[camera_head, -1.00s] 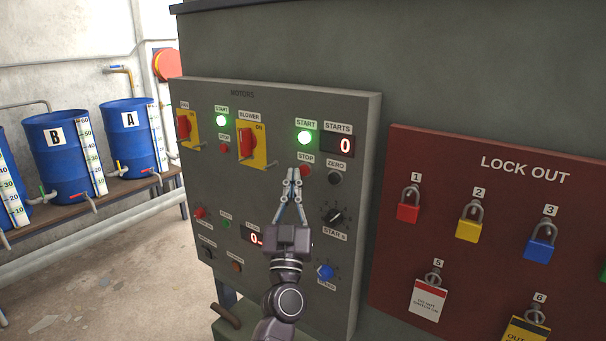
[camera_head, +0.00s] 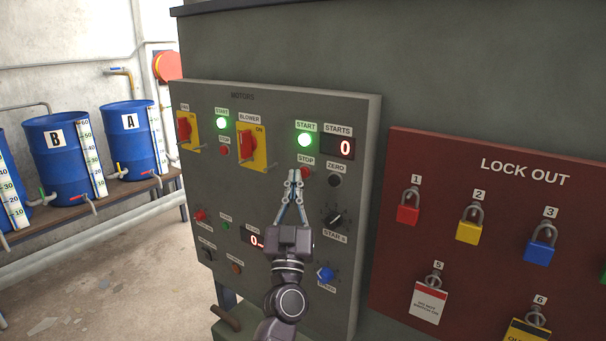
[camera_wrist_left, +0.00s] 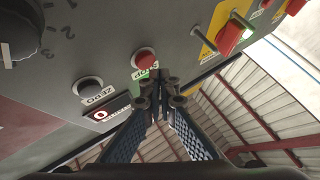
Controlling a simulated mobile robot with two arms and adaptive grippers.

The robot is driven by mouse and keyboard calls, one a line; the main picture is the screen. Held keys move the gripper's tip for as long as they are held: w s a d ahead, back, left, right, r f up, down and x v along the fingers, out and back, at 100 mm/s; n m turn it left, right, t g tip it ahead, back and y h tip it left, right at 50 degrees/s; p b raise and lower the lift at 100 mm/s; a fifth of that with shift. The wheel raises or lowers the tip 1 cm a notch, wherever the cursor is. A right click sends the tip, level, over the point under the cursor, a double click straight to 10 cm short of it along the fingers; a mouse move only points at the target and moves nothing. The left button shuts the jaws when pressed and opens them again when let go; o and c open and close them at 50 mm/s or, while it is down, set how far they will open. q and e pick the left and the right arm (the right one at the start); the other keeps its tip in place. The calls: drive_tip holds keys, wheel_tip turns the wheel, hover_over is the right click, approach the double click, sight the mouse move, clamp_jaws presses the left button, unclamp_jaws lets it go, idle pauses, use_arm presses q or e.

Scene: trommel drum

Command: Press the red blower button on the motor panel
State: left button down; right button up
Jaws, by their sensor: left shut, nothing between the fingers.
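The motor panel (camera_head: 210,180) is a grey box front with several buttons. The red stop button (camera_head: 306,171) of the blower group sits below the lit green start button (camera_head: 304,140). In the left wrist view the red button (camera_wrist_left: 146,59) is fully visible, just beyond and left of the fingertips. My left gripper (camera_head: 294,176) is shut and empty, with its tips just left of the red button in the head view. The wrist view also shows the fingertips (camera_wrist_left: 165,90). Whether they touch the panel I cannot tell. My right gripper is not in view.
A black zero button (camera_head: 334,180) and the starts display (camera_head: 344,147) reading 0 are to the right. The red blower switch (camera_head: 247,144) on a yellow plate is to the left. A red lock-out board (camera_head: 390,240) with padlocks hangs at right.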

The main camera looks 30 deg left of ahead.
use_arm(q)
drive_tip(key=shift+w, duration=0.1)
idle(0.5)
drive_tip(key=shift+w, duration=0.35)
drive_tip(key=shift+w+d, duration=0.1)
drive_tip(key=shift+w, duration=0.3)
idle(0.6)
drive_tip(key=shift+s, duration=0.15)
drive_tip(key=shift+s+p, duration=0.6)
drive_tip(key=shift+s, duration=0.15)
drive_tip(key=shift+s+a+p, duration=0.15)
drive_tip(key=shift+s+p, duration=0.35)
drive_tip(key=shift+s, duration=0.75)
drive_tip(key=shift+s+a+p, duration=0.15)
drive_tip(key=shift+s+p, duration=0.35)
drive_tip(key=shift+s, duration=0.7)
